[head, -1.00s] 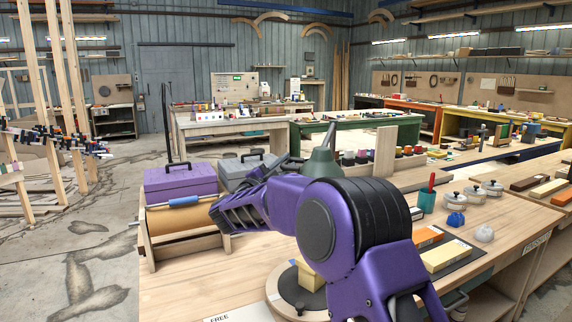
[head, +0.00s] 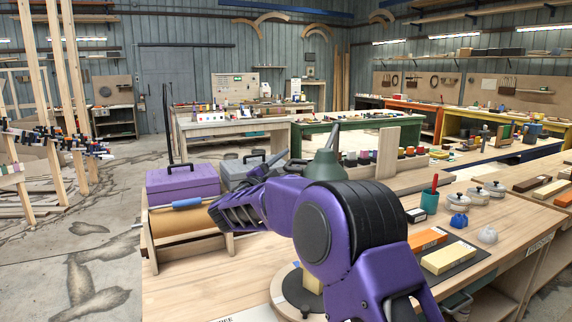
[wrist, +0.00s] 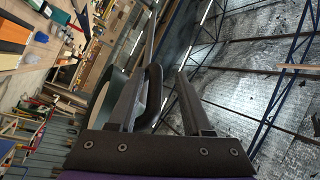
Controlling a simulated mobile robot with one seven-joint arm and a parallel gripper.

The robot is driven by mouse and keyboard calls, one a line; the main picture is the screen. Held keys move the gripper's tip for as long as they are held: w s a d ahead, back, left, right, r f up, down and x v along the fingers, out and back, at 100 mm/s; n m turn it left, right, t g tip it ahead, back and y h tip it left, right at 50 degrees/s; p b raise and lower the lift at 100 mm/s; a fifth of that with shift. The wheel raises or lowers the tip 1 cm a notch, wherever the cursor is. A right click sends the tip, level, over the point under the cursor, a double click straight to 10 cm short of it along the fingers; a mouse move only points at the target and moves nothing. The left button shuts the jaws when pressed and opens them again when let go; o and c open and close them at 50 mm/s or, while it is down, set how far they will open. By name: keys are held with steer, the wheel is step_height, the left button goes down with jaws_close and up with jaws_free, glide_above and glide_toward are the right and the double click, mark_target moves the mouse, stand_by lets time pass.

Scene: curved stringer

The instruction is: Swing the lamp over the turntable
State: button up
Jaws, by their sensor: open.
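The lamp's green cone shade (head: 325,166) shows in the head view just behind my arm, above the bench. The turntable (head: 291,291), a dark disc on a pale round base, lies low in front, partly hidden by my arm, with a pale yellow block (head: 311,280) on it. In the wrist view my gripper (wrist: 160,78) is open. A dark curved bar (wrist: 153,95) lies at the gap between its fingers, with the green shade (wrist: 106,98) close by at left. I cannot tell whether the fingers touch the bar.
A purple toolbox (head: 182,183) and a grey toolbox (head: 245,172) stand left of my arm, behind a paper roll (head: 185,220). A teal cup (head: 429,203), lidded pots (head: 478,196) and a yellow block on a dark mat (head: 449,258) stand at right.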

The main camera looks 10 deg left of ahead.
steer(key=shift+f, duration=0.15)
steer(key=b+v, duration=0.1)
steer(key=v, duration=1.6)
steer(key=shift+s, duration=0.15)
